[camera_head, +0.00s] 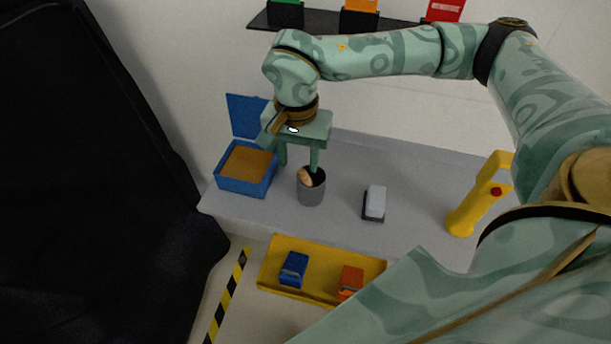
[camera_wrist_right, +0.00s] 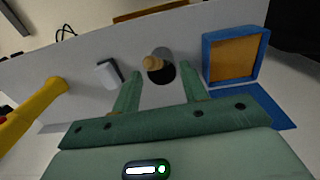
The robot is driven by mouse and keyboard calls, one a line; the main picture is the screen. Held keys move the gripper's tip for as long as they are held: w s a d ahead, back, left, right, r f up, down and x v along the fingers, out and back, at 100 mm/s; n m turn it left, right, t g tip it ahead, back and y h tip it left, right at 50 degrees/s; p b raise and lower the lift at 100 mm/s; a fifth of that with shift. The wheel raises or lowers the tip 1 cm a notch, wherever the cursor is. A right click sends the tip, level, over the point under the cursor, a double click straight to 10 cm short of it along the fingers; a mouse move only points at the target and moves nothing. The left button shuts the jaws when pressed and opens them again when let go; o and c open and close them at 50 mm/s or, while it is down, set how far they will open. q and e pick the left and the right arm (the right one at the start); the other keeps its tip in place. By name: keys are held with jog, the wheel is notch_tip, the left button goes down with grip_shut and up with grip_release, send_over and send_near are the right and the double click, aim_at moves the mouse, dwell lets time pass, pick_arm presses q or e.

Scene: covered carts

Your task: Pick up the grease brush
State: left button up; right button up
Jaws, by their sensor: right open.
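A grey cup (camera_head: 312,192) stands on the grey tabletop, with a tan, rounded handle end (camera_head: 305,176) sticking out of it; this looks like the grease brush, its lower part hidden in the cup. In the right wrist view the handle end (camera_wrist_right: 153,63) shows at the mouth of the dark cup (camera_wrist_right: 164,74). My right gripper (camera_head: 299,162) is open above and just behind the cup, fingers pointing down. In the wrist view its two fingers (camera_wrist_right: 160,72) lie on either side of the cup, with nothing between them gripped. My left gripper is out of view.
A blue box (camera_head: 242,182) with tan contents and a raised lid is left of the cup. A white block on a dark base (camera_head: 375,201) and a yellow tool (camera_head: 480,195) stand to the right. A yellow tray (camera_head: 272,270) holds blue and orange items in front.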

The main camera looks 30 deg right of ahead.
aim_at(303, 181)
jog(key=shift+s+d+f, duration=0.1)
jog(key=shift+s+f, duration=0.25)
jog(key=shift+f, duration=0.3)
jog(key=shift+s+d+f, duration=0.1)
jog(key=shift+s+f, duration=0.2)
jog(key=shift+f, duration=0.3)
notch_tip(303, 181, down, 2)
jog(key=shift+w, duration=0.1)
jog(key=shift+w+f, duration=0.1)
jog(key=shift+f, duration=0.05)
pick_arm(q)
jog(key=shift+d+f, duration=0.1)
pick_arm(e)
jog(key=shift+c, duration=0.2)
grip_shut()
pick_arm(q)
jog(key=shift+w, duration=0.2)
